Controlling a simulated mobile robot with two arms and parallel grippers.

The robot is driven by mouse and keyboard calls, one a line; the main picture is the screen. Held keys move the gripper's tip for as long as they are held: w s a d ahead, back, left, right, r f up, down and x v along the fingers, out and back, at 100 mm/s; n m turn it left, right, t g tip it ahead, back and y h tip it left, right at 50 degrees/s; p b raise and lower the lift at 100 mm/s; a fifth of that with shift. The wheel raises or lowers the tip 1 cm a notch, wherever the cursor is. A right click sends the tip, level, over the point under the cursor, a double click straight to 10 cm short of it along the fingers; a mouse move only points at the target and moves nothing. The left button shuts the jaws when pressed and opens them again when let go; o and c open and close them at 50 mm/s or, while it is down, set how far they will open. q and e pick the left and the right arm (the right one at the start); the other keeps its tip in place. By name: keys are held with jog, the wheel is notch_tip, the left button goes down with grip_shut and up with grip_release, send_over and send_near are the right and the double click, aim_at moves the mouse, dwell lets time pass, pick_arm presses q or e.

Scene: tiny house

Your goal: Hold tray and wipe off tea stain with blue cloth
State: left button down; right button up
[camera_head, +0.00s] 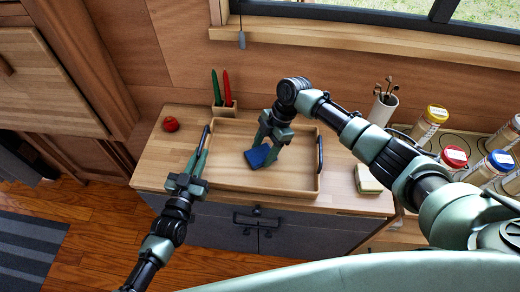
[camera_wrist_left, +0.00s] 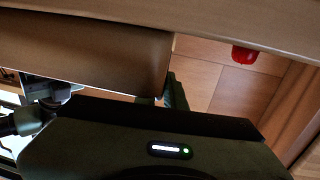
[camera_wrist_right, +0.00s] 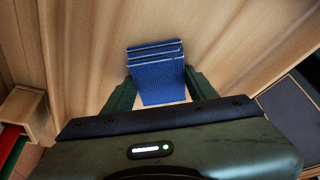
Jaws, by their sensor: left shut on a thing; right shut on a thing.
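The wooden tray (camera_head: 300,180) lies on the counter, with dark handles on its left and right sides. My left gripper (camera_head: 203,153) is shut on the tray's left side at the handle. In the left wrist view the tray wall (camera_wrist_left: 90,50) is close up and hides most of the fingers. My right gripper (camera_head: 272,140) points down inside the tray, shut on the folded blue cloth (camera_head: 257,157). In the right wrist view the cloth (camera_wrist_right: 157,70) sits between both fingers, over the tray floor. I see no clear tea stain; the cloth and arm hide part of the floor.
A red round object (camera_head: 170,124) stands left of the tray. A wooden holder (camera_head: 225,109) with a green and a red item is behind it. A sponge-like block (camera_head: 368,179) lies to the right. A cup with sticks (camera_head: 382,107) and several lidded jars (camera_head: 430,122) stand farther right.

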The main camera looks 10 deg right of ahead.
pick_arm(q)
jog(key=shift+r, duration=0.15)
pick_arm(e)
jog(key=shift+s+d, duration=0.2)
jog(key=shift+d, duration=0.25)
jog(key=shift+s+d, duration=0.2)
jog(key=shift+d, duration=0.25)
notch_tip(320, 180, up, 2)
jog(key=shift+w+a+r, duration=0.1)
jog(key=shift+r, duration=2.95)
pick_arm(q)
jog(key=c, duration=1.4)
grip_release()
jog(key=v, duration=1.2)
